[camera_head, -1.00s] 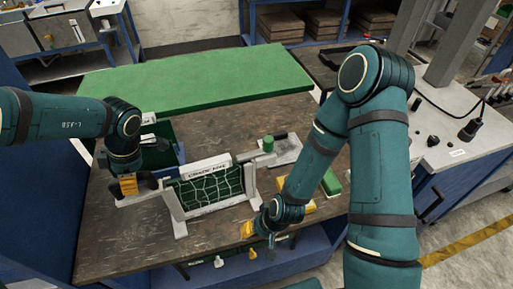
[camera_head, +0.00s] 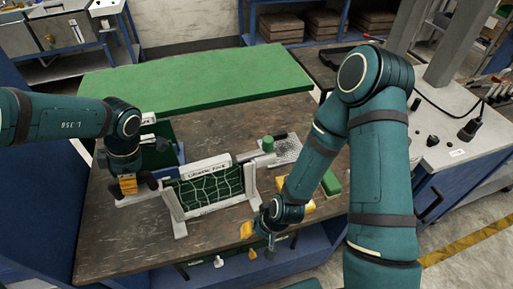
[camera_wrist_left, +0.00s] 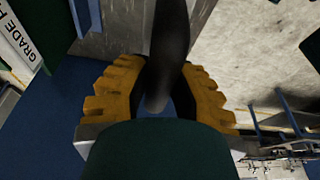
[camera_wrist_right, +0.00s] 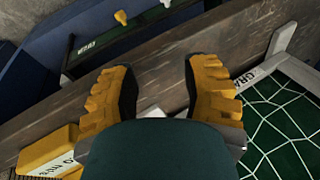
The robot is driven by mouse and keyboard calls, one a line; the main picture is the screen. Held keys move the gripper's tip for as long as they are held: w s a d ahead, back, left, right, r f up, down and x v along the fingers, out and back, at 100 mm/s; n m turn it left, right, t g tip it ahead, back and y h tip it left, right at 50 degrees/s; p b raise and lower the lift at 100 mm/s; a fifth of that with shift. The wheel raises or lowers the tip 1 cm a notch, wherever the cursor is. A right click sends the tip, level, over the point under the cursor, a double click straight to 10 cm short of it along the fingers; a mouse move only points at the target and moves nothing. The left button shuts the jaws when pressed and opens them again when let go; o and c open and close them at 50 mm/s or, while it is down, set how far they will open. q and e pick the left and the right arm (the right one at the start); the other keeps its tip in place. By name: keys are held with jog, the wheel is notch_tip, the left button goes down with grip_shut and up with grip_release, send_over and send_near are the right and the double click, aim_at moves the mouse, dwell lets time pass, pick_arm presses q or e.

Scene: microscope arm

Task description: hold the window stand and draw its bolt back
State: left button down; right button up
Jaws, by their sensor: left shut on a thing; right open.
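The window stand (camera_head: 211,188) is a white frame with a green panel and white netting, upright on the brown table. A grey flat piece with dark knobs extends from its left side. My left gripper (camera_head: 128,186) is at that left end, shut on a dark rounded handle (camera_wrist_left: 168,50), seen between its fingers in the left wrist view. My right gripper (camera_head: 258,236) is open and empty, low by the table's front edge, right of the stand. In the right wrist view, the stand's netting (camera_wrist_right: 280,125) lies right of the open fingers (camera_wrist_right: 158,70). I cannot make out which part is the bolt.
A green cylinder (camera_head: 268,144) stands behind the stand on a grey plate (camera_head: 286,150). A green block (camera_head: 331,182) and a yellow box (camera_wrist_right: 50,150) lie to the right. A large green board (camera_head: 200,88) covers the back. Small knobs (camera_head: 219,262) hang below the front edge.

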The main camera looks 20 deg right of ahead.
jog(key=shift+o, duration=1.4)
jog(key=shift+w+r, duration=0.1)
jog(key=shift+w, duration=0.05)
jog(key=w+d+r+n, duration=0.4)
jog(key=w, duration=0.1)
jog(key=shift+w+d+r, duration=0.1)
jog(key=shift+w+r, duration=0.15)
jog(key=shift+r, duration=0.1)
jog(key=w+d+r+n, duration=0.5)
jog(key=d+r+n, duration=0.1)
jog(key=r, duration=0.3)
jog(key=n, duration=0.4)
send_near(268, 138)
jog(key=x, duration=1.2)
jog(key=shift+a, duration=0.15)
grip_shut()
